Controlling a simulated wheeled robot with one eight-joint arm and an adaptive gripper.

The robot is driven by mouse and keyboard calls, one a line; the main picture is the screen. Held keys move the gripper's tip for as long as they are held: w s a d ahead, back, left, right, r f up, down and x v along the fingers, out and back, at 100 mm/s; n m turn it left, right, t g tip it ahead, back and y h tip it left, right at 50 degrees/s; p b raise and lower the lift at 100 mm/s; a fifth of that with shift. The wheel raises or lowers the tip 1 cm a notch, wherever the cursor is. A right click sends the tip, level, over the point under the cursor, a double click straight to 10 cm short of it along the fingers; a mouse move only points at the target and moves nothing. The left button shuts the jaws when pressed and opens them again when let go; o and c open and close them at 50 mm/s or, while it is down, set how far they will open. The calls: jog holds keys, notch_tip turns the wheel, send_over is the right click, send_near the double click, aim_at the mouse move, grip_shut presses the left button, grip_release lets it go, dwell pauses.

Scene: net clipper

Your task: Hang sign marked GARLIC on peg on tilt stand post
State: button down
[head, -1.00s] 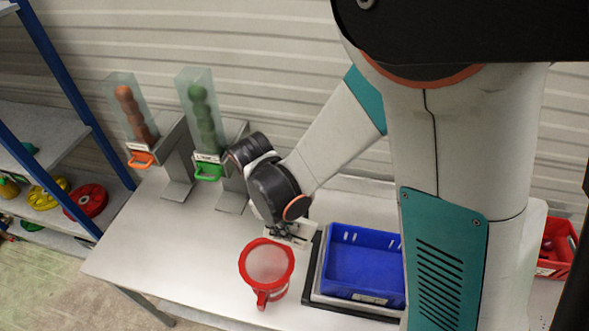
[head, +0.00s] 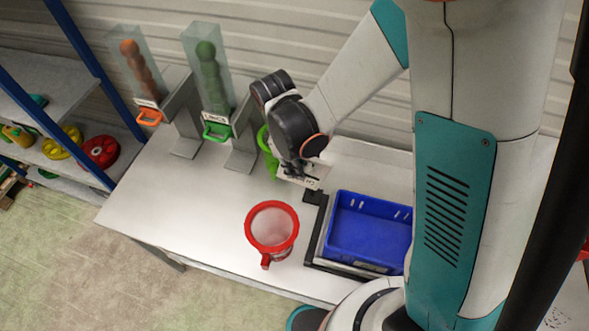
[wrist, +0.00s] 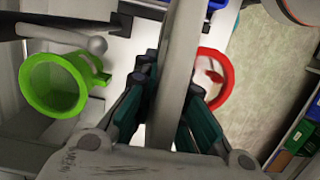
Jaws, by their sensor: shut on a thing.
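My gripper (head: 297,172) is shut on a flat pale sign (head: 312,180), held above the table. In the wrist view the sign (wrist: 181,70) appears edge-on between my gripper's fingers (wrist: 165,105). Its lettering is too small to read. A bright green ring-shaped vessel (head: 265,147) is partly hidden behind my gripper; it also shows at the left of the wrist view (wrist: 55,84). A grey rod with a rounded end (wrist: 85,42) lies beside it there; I cannot tell whether this is the peg. The tilt stand post is not clearly visible in the head view.
A red-rimmed jug (head: 272,228) stands on the table (head: 190,215), left of a blue bin (head: 368,232). Two clear dispensers, with orange balls (head: 140,68) and green balls (head: 210,75), stand at the back left. A blue-framed shelf (head: 72,150) is at far left.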

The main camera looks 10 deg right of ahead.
jog(key=w+d+f, duration=0.2)
jog(key=w+d, duration=0.1)
jog(key=w, duration=0.4)
jog(key=shift+w, duration=0.25)
dwell(0.7)
dwell(0.4)
dwell(0.5)
jog(key=c, duration=1.6)
grip_release()
jog(key=shift+r, duration=0.1)
jog(key=r, duration=0.4)
jog(key=a+r, duration=0.1)
jog(key=r, duration=0.2)
jog(key=w+a+r, duration=0.1)
jog(key=r, duration=0.3)
jog(key=shift+r, duration=0.3)
jog(key=shift+s, duration=0.1)
